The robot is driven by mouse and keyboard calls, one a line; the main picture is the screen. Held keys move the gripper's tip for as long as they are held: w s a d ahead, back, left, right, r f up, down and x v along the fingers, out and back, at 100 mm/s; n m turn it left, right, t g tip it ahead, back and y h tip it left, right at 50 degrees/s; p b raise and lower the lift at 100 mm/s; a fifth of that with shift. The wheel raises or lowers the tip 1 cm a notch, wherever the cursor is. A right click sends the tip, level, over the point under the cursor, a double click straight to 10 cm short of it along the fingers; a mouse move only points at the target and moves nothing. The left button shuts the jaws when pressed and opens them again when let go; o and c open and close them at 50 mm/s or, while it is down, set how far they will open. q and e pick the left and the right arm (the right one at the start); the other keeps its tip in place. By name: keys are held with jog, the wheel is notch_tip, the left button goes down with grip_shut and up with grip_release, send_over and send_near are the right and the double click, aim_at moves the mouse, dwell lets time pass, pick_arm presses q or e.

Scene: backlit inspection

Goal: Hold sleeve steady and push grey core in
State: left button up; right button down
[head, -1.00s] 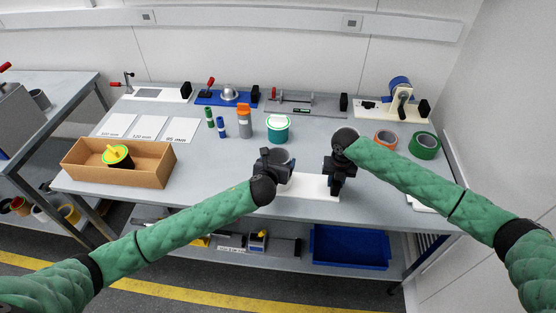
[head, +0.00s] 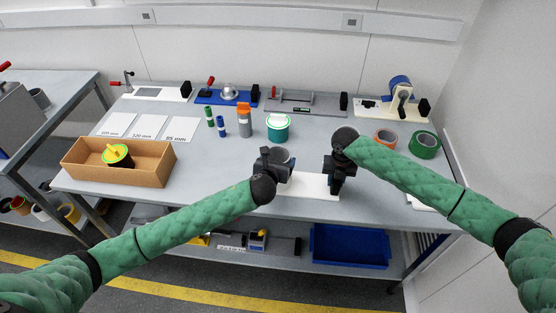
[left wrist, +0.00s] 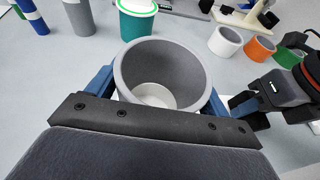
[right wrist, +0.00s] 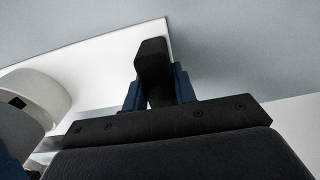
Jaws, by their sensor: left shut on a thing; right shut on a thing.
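My left gripper (left wrist: 155,100) is shut on a hollow grey sleeve (left wrist: 210,75), upright with its open end toward the left wrist camera. A pale disc-like area shows at the sleeve's bottom; I cannot tell whether it is a core or the white board below. In the head view the sleeve (head: 286,155) is mostly behind my left gripper (head: 274,168). My right gripper (right wrist: 155,90) is shut on a dark block-like piece (right wrist: 152,58), right of the sleeve and apart from it. In the head view my right gripper (head: 337,180) is above the board. I cannot identify a grey core.
A white board (head: 305,187) lies under the grippers. A cardboard box (head: 145,174) is at left. The table's front edge is close.

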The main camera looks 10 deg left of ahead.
pick_arm(q)
jog(key=shift+f, duration=2.55)
dwell(0.5)
jog(key=shift+r, duration=2.2)
